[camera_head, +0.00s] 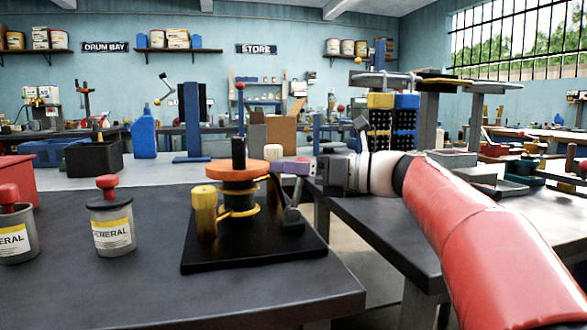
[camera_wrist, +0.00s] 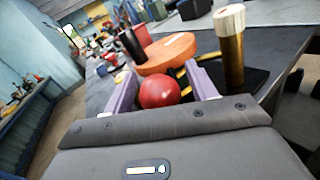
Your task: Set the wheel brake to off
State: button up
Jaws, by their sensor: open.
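The device stands on a black base plate (camera_head: 255,255) on the dark table. It has an orange wheel (camera_head: 237,174) on a dark hub with yellow bands, and a brass cylinder (camera_head: 204,212) at its left. A grey lever (camera_head: 291,204) rises at its right towards my gripper (camera_head: 283,167). In the wrist view, a red ball knob (camera_wrist: 159,92) sits between the two purple fingers of my gripper (camera_wrist: 163,84). The fingers are open, with a visible gap at least on the right side. The orange wheel (camera_wrist: 165,54) lies just beyond the knob. The knob is hidden in the head view.
Two grey cans with red tops (camera_head: 112,225) stand on the table left of the device, with a red bin (camera_head: 15,178) behind. A dark table (camera_head: 385,225) stands to the right, across a gap, under my arm. The front of the device's table is clear.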

grip_shut()
dwell(0.3)
jog(key=shift+d, duration=0.1)
jog(key=shift+w+d+f+m+t+y+p, duration=0.1)
jog(key=shift+w+d+m+t+y+p, duration=0.1)
jog(key=shift+d+m+t+y+p, duration=0.25)
jog(key=shift+w+d+f+m+t+y+p, duration=0.15)
jog(key=shift+d+m+y+p, duration=0.1)
jog(key=shift+d+m+y, duration=0.35)
jog(key=shift+w+d+f+p, duration=0.25)
jog(key=shift+d+f+p, duration=0.35)
jog(key=shift+d+p, duration=0.35)
jog(key=shift+w+d+f+p, duration=0.25)
jog(key=shift+d+f+p, duration=0.3)
jog(key=shift+d+p, duration=0.3)
jog(key=shift+f, duration=0.1)
jog(key=shift+d, duration=0.1)
